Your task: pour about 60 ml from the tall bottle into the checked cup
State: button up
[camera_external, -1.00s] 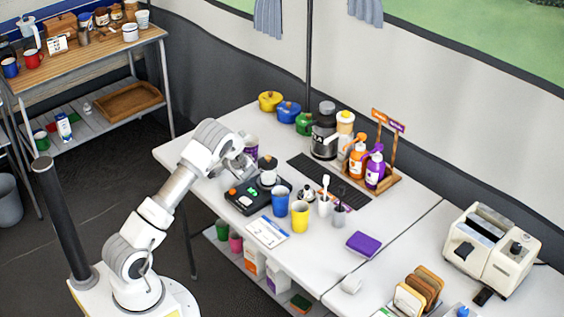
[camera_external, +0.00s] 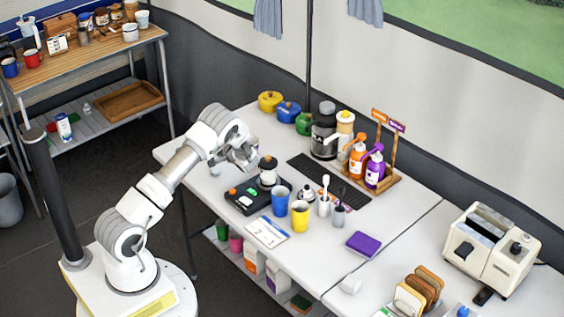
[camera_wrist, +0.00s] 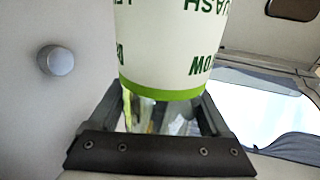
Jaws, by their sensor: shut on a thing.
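My gripper (camera_wrist: 160,108) is shut on a white container (camera_wrist: 165,45) with green lettering and a green band near its lower edge, in the wrist view. Its top is cut off by the frame, so I cannot see its mouth or full height. In the external view my gripper (camera_external: 240,157) is above the table's far left part, beside a black device; the held container is mostly hidden there. I cannot make out a checked pattern on any cup. A blue cup (camera_external: 281,200) and a yellow cup (camera_external: 300,216) stand upright near the table's front edge.
The black device (camera_external: 243,202) stands below and right of my gripper. A small grey thing (camera_external: 213,170) is on the table's left end.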

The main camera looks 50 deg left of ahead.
jog(key=shift+r+p, duration=0.4)
jog(key=shift+p, duration=0.3)
jog(key=shift+s+a+m, duration=0.1)
jog(key=shift+s+m, duration=0.2)
jog(key=shift+s, duration=0.15)
jog(key=shift+r+p, duration=0.25)
jog(key=shift+p, duration=0.35)
dwell(1.7)
